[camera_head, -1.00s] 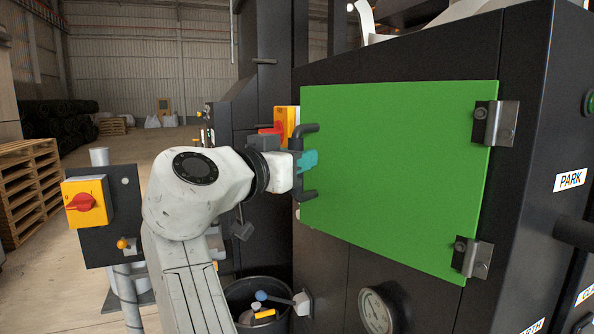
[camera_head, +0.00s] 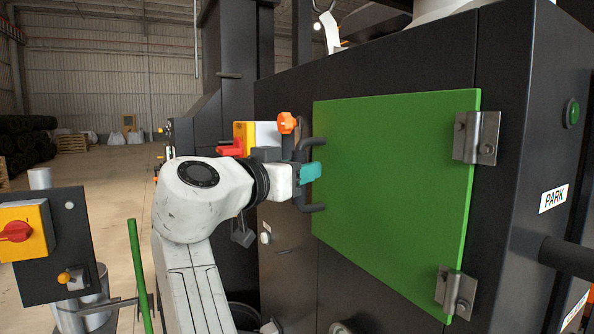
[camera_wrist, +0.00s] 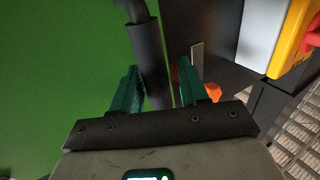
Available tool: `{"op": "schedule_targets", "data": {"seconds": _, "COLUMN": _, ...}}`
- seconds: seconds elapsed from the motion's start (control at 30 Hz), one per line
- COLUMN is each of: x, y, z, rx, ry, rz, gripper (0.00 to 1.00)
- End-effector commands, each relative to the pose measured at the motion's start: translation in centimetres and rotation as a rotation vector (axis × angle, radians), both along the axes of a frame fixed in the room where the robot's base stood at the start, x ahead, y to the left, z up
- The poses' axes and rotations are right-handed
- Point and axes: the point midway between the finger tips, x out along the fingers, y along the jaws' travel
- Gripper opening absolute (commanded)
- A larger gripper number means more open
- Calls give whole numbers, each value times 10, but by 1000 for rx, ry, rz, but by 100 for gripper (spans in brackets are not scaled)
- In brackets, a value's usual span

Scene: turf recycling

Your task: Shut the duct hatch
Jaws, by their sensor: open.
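The duct hatch (camera_head: 395,180) is a green panel on the dark machine, hinged at its right edge by two metal hinges (camera_head: 477,138). It lies close to the machine face; I cannot tell whether it is fully flush. A black bar handle (camera_head: 306,150) stands at its left edge. My gripper (camera_head: 306,173) is at the handle. In the wrist view, its teal fingers (camera_wrist: 158,85) are open, one on each side of the black handle (camera_wrist: 150,60). Contact with the bar is unclear. An orange knob (camera_head: 287,122) sits just left of the handle's top.
A yellow switch box with a red knob (camera_head: 243,137) stands close behind my gripper. Another yellow switch box (camera_head: 25,230) is on a post at the lower left. A green pole (camera_head: 139,270) rises beside my arm. A black bar (camera_head: 568,258) juts out at right. Open floor lies at left.

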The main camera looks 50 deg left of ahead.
Motion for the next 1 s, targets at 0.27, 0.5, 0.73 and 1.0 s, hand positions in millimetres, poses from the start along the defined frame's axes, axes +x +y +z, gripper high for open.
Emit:
{"op": "schedule_targets", "data": {"seconds": 0.27, "x": 0, "y": -1, "z": 0, "rx": 0, "ry": 0, "rz": -2, "gripper": 49}}
{"op": "schedule_targets", "data": {"seconds": 0.5, "x": -23, "y": -5, "z": -2, "rx": 3, "ry": 0, "rz": 0, "gripper": 49}}
{"op": "schedule_targets", "data": {"seconds": 0.73, "x": -67, "y": -13, "z": -2, "rx": 2, "ry": -1, "rz": 0, "gripper": 49}}
{"op": "schedule_targets", "data": {"seconds": 1.0, "x": -101, "y": -20, "z": -1, "rx": 0, "ry": 0, "rz": 0, "gripper": 49}}
